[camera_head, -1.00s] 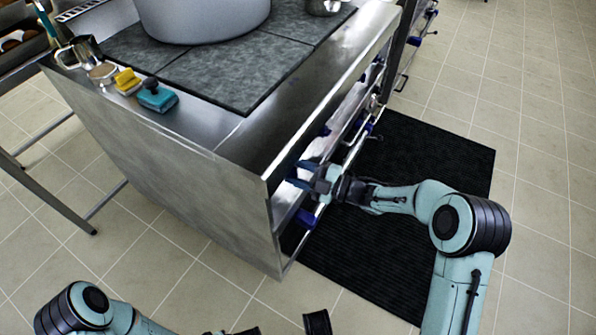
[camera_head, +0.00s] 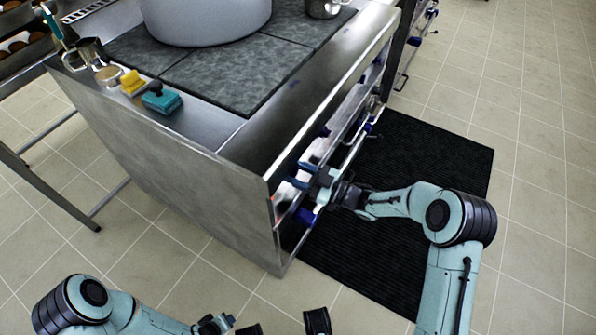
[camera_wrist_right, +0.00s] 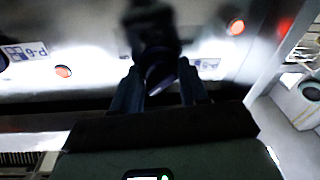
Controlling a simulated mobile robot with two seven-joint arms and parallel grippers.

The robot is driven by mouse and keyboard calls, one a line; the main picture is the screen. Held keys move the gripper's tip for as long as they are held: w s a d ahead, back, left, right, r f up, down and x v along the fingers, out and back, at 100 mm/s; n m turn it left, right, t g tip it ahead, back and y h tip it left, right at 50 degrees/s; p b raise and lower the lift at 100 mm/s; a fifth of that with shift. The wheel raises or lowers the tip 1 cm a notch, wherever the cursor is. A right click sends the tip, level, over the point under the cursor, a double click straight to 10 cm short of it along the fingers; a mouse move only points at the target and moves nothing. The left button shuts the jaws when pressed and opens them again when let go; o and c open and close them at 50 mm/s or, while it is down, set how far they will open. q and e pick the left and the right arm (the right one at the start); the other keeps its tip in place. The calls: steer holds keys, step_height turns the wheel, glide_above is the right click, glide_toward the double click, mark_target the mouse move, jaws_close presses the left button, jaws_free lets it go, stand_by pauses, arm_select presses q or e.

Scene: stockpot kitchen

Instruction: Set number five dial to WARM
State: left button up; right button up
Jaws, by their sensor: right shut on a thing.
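My right gripper (camera_head: 302,176) is at the stove's front panel, under the overhanging top edge. In the right wrist view its two fingers (camera_wrist_right: 158,92) are shut around a dark dial (camera_wrist_right: 158,72). A small label lies just right of the dial, and a label reading like P-6 is farther left; the print is blurred, and the dial's WARM mark cannot be read. Another blue dial (camera_head: 306,217) shows nearer on the panel in the head view. My left gripper (camera_head: 215,323) is low at the bottom edge, away from the stove, its jaws unclear.
The steel stove (camera_head: 190,165) carries a large pot (camera_head: 205,22), a yellow sponge (camera_head: 131,82) and a teal brush (camera_head: 160,98). A front rail (camera_head: 352,140) runs along the panel close to my right gripper. A black mat (camera_head: 400,200) covers the floor there.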

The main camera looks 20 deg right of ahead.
arm_select(q)
steer(key=shift+s+d+r, duration=0.15)
steer(key=shift+s, duration=0.15)
arm_select(e)
steer(key=shift+m, duration=0.7)
arm_select(q)
steer(key=shift+s, duration=0.1)
arm_select(e)
steer(key=shift+f+m, duration=0.1)
steer(key=shift+m, duration=0.2)
steer(key=o, duration=1)
steer(key=shift+o, duration=0.2)
arm_select(q)
steer(key=shift+s+d+r+g+p, duration=0.25)
steer(key=shift+s+d+r+p, duration=0.2)
steer(key=shift+s, duration=0.2)
steer(key=shift+s+d+r+g+p, duration=0.3)
steer(key=shift+s+r+p, duration=0.2)
steer(key=shift+s+p, duration=0.1)
arm_select(e)
steer(key=v, duration=1.3)
steer(key=shift+s, duration=0.25)
steer(key=shift+d, duration=0.15)
